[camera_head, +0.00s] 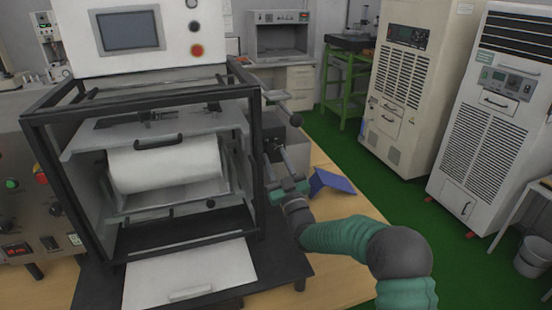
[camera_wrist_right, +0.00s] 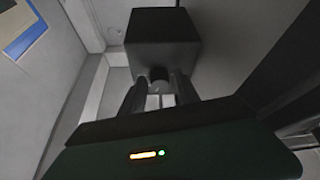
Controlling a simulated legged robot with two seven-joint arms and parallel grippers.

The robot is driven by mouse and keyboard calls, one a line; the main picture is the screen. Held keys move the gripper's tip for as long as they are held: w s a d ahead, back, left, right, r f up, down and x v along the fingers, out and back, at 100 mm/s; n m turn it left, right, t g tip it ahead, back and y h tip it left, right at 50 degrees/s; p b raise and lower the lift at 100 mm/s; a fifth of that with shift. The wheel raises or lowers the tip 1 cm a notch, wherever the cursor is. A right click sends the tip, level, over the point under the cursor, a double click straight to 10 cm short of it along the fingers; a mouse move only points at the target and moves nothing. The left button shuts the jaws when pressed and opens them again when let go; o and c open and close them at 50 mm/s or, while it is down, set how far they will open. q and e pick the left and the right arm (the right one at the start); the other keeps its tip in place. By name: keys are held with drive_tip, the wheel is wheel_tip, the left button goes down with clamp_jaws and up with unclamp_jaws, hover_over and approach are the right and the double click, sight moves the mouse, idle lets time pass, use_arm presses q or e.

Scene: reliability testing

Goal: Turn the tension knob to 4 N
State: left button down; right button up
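The test machine (camera_head: 150,70) stands on the table with a white roll (camera_head: 165,165) inside its black frame. My right gripper (camera_head: 272,152) is at the right side of the machine, near a grey box-shaped part (camera_head: 284,122). In the right wrist view, a dark block (camera_wrist_right: 162,38) lies ahead, with a small round knob-like part (camera_wrist_right: 159,74) below it. The two fingers of the gripper (camera_wrist_right: 159,82) stand apart on either side of this part; contact is unclear. No tension scale is readable. My left gripper is not in view.
A control panel (camera_head: 35,195) with buttons and knobs is at the far left. A blue object (camera_head: 331,182) lies on the wooden table (camera_head: 345,210) beside my right arm. Large cabinets (camera_head: 410,85) stand on the green floor at right.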

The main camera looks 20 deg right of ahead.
drive_tip(key=shift+o, duration=0.8)
drive_tip(key=shift+r, duration=0.25)
drive_tip(key=b+v, duration=0.1)
drive_tip(key=v, duration=1.6)
drive_tip(key=shift+b, duration=0.4)
drive_tip(key=shift+w, duration=0.2)
